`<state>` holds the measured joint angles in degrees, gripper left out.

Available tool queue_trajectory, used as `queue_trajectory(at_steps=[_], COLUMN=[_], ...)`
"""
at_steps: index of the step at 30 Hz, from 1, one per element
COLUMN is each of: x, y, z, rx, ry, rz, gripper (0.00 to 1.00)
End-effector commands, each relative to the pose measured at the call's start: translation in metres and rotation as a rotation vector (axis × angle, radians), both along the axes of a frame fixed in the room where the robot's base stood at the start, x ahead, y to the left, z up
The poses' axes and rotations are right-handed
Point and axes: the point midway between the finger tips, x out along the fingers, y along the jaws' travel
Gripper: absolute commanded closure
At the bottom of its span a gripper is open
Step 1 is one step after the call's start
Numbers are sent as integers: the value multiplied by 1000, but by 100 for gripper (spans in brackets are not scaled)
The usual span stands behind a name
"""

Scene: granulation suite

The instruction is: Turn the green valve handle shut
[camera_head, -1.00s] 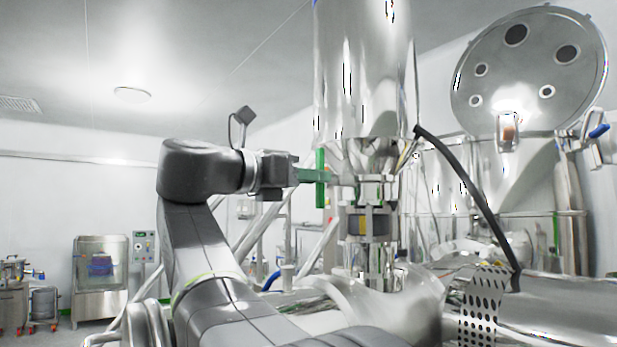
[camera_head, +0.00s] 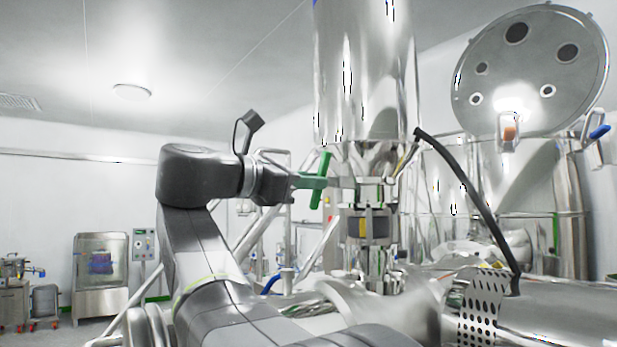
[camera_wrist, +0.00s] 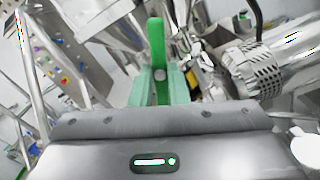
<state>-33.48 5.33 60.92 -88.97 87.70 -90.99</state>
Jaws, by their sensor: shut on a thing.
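The green valve handle (camera_head: 321,180) is a bar on the side of the steel valve (camera_head: 372,190) below the tall cylinder. It stands near upright, its top leaning to the right in the head view. My gripper (camera_head: 312,181) reaches it from the left, with green fingers shut on its middle. In the wrist view the handle (camera_wrist: 156,42) rises between the two green fingers (camera_wrist: 161,88). The lower part of the handle is hidden there by the gripper body.
A tall steel cylinder (camera_head: 365,75) stands above the valve. A black hose (camera_head: 465,185) runs down to the right of it. A perforated steel guard (camera_head: 480,308) lies at lower right. Steel pipes (camera_head: 318,247) stand close behind my arm. The upper left is open room.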

Motion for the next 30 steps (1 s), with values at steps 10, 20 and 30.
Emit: queue_trajectory(at_steps=[10,20,30], x=[-1,-1,-1], y=[0,0,-1], z=[0,-1,-2], rx=[193,377,552], ry=[-266,-521,-762], rz=[0,-1,-1], gripper=[100,100,100])
